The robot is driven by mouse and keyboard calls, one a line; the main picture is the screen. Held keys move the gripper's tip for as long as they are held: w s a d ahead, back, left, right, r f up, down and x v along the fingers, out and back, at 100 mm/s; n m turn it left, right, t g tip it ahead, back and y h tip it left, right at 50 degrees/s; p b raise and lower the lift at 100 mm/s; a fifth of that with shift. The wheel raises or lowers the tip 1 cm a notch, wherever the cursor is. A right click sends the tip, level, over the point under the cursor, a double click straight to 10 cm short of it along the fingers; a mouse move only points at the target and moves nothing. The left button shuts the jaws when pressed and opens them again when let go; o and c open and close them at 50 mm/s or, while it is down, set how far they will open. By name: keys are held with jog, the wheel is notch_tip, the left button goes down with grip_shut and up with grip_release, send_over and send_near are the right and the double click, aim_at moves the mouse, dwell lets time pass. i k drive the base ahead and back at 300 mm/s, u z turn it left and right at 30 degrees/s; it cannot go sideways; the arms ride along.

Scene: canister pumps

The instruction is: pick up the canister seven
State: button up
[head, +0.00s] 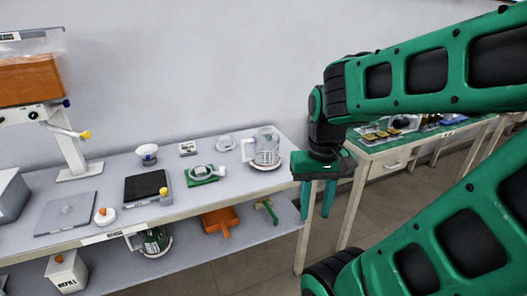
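A clear canister (266,146) with a handle stands upright on a round base near the right end of the grey bench. A similar clear canister (155,239) with green and dark parts inside stands on the lower shelf, partly hidden by the bench edge. I cannot read a seven on either, so I cannot tell which is canister seven. My gripper (318,204) hangs pointing down to the right of the bench end, apart from both canisters. Its two green fingers are spread with nothing between them.
The grey bench (110,178) holds a green-based item (203,175), a black pad (146,186), a small bowl (147,153) and a scale-like plate (66,212). An orange tank (30,80) stands at the left. A green-topped table (390,144) stands behind my gripper. Bare floor shows between them.

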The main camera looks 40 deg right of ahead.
aim_at(266, 141)
jog(key=z, duration=0.1)
jog(key=i, duration=1)
jog(key=u, duration=0.1)
